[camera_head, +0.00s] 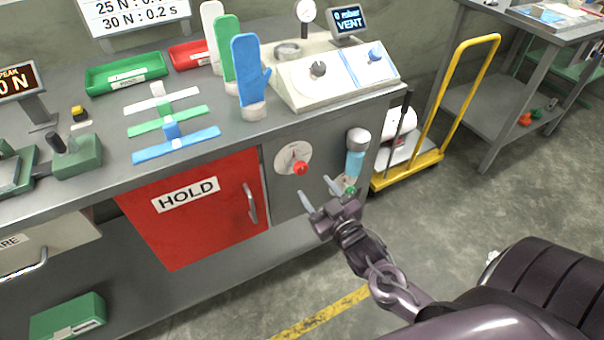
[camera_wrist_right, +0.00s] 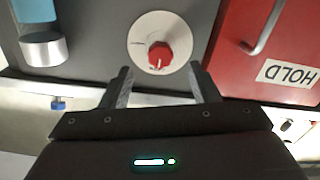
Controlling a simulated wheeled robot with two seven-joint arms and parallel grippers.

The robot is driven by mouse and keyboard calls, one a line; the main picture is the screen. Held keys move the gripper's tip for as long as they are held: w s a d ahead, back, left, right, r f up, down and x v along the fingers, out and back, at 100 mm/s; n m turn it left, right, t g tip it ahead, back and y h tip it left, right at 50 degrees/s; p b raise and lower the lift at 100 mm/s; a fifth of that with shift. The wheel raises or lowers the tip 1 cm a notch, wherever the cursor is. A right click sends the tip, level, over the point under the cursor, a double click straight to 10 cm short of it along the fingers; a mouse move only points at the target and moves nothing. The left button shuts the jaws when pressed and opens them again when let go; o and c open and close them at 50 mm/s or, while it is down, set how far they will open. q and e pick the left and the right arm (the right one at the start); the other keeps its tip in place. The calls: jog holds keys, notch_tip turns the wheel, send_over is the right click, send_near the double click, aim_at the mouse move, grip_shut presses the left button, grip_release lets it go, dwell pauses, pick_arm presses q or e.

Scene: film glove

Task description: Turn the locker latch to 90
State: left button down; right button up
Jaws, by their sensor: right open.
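The locker latch is a round pale dial with a red knob (camera_head: 300,168) on the grey bench front, right of the red locker door (camera_head: 200,208) marked HOLD. In the right wrist view the red knob (camera_wrist_right: 160,56) sits on its pale disc, ahead of the fingers and between their lines. My right gripper (camera_head: 318,192) is open and empty, a little below and right of the knob in the head view, apart from it. It also shows in the wrist view (camera_wrist_right: 165,85). My left gripper is not in view.
A blue bottle-like cylinder (camera_head: 355,160) with a grey cap is right of the dial. The door handle (camera_head: 250,204) stands out to the left. Mitten-shaped paddles (camera_head: 250,75) and a control box (camera_head: 330,78) stand on the bench top. A yellow cart (camera_head: 425,165) is at right.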

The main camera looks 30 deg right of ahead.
aim_at(302, 170)
jog(key=w, duration=0.8)
jog(key=shift+r, duration=0.3)
jog(key=shift+s, duration=0.1)
jog(key=c, duration=1)
jog(key=shift+o, duration=0.2)
